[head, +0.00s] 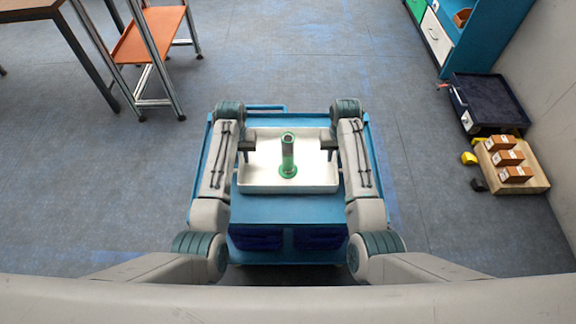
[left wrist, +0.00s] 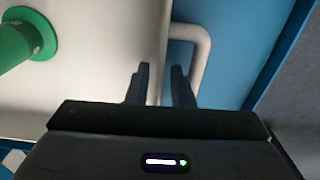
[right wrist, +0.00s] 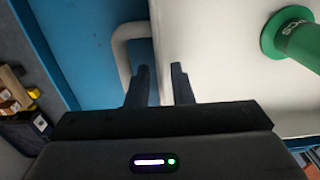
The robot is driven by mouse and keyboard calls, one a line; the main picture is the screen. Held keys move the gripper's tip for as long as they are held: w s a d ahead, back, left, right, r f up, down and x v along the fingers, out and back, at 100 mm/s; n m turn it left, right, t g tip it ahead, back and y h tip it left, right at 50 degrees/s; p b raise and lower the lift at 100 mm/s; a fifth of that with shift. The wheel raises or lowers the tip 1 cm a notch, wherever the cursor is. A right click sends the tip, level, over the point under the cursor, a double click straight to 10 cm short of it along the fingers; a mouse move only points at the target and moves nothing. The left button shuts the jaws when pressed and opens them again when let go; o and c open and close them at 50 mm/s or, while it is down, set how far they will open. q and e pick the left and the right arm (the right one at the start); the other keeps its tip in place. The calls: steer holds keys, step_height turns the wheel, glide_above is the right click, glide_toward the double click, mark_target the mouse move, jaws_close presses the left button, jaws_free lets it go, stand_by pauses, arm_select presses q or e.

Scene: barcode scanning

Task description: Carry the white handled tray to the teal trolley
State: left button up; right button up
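The white tray (head: 260,181) is over the top of the teal trolley (head: 290,208); I cannot tell whether it rests fully on it. A green cylinder with a wide round foot (head: 288,157) stands upright inside the tray. My left gripper (head: 246,146) is at the tray's left side, its fingers apart on either side of the tray wall, beside a white handle (left wrist: 204,60). My right gripper (head: 330,146) is at the right side in the same way, fingers apart beside the other handle (right wrist: 120,55). Neither handle bar lies between the fingertips.
A wooden board (head: 525,182) with several small brown boxes and a dark blue case (head: 490,100) lie on the floor at the right, near a blue shelf (head: 490,35). The floor between is clear.

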arm_select(q)
steer(key=shift+r, duration=0.2)
arm_select(e)
steer(key=shift+r, duration=0.1)
arm_select(q)
step_height(320, 180, up, 12)
arm_select(e)
step_height(320, 180, up, 12)
stand_by(0.7)
arm_select(q)
steer(key=shift+f, duration=0.1)
